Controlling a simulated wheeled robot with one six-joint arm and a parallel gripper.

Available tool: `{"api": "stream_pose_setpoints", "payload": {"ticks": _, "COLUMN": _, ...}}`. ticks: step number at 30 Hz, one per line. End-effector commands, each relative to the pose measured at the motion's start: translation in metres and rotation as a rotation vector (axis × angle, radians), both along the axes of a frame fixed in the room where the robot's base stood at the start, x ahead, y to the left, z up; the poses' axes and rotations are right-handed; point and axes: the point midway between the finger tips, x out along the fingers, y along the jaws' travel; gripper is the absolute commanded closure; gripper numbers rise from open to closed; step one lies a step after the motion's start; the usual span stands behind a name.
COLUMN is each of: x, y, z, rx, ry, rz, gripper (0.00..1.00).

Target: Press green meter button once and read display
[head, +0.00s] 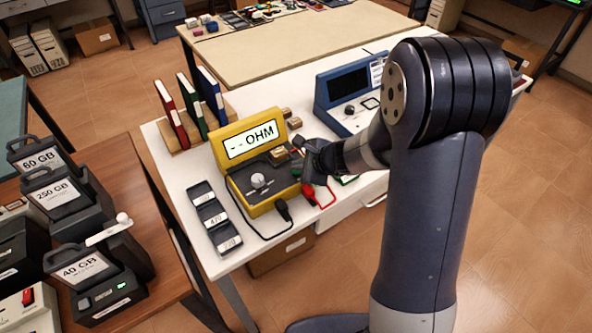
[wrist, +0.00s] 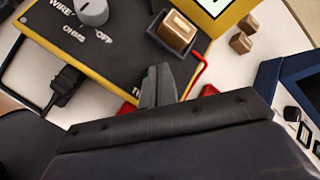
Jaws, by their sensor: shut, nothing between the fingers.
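The yellow meter (head: 272,206) stands on the white table, with its lit display (head: 251,139) reading "- - OHM". Its dark panel carries a grey dial (head: 258,180), also in the wrist view (wrist: 92,10), and a tan block in a socket (wrist: 178,32). My gripper (head: 303,160) is shut and empty over the panel's right side. In the wrist view its fingertips (wrist: 158,75) are close above the panel, beside partly covered lettering starting with "T". Contact with the panel cannot be told.
A black plug (head: 282,208) and red lead (head: 309,192) lie at the meter's front. Labelled black trays (head: 213,215) are to its left, upright books (head: 190,115) behind. A blue instrument (head: 350,95) and small tan blocks (wrist: 242,42) are to the right.

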Motion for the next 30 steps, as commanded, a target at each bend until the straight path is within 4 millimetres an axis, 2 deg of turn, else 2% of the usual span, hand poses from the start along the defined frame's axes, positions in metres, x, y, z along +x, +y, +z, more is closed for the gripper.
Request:
{"api": "stream_pose_setpoints", "payload": {"ticks": 22, "x": 0.0, "y": 0.0, "z": -0.005, "rx": -0.001, "ry": 0.001, "rz": 0.0, "gripper": 1.0}}
{"api": "stream_pose_setpoints", "payload": {"ticks": 30, "x": 0.0, "y": 0.0, "z": 0.006, "rx": -0.002, "ry": 0.0, "rz": 0.001, "gripper": 1.0}}
